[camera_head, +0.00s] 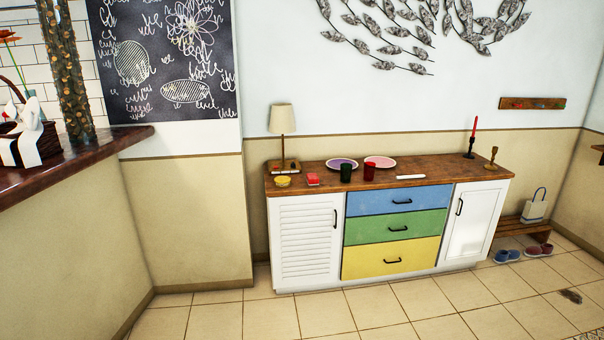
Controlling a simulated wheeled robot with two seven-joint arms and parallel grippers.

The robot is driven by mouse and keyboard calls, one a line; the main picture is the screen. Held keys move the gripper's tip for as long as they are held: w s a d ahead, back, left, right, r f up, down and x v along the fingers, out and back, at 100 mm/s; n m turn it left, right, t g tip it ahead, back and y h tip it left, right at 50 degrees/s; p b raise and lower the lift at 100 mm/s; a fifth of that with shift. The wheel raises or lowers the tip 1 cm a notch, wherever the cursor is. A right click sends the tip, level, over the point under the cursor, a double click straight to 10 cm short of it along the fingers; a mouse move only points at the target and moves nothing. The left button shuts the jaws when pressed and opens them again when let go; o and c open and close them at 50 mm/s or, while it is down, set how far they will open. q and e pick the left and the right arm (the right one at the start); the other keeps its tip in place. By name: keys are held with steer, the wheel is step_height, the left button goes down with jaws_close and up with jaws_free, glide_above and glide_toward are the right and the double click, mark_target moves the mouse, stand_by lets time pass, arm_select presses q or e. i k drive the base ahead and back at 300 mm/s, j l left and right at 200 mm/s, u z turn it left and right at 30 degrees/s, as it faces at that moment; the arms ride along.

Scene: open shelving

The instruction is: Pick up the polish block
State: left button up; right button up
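A small red block (313,180) lies on the wooden top of a sideboard (440,189), near its front left edge. It may be the polish block, but no label is readable at this distance. A yellow bowl-like item (282,182) sits to its left. A dark green cup (346,173) and a red cup (369,172) stand to its right. A flat white item (411,177) lies further right, too small to identify. Neither of my grippers is in view.
A lamp (282,120), two plates (380,161) and a red candle in a holder (473,135) stand on the sideboard. A counter (70,172) with a basket (40,142) borders the left. Shoes (507,256) and a low bench (515,228) are at right.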

mark_target(312, 179)
steer(key=i, duration=3.45)
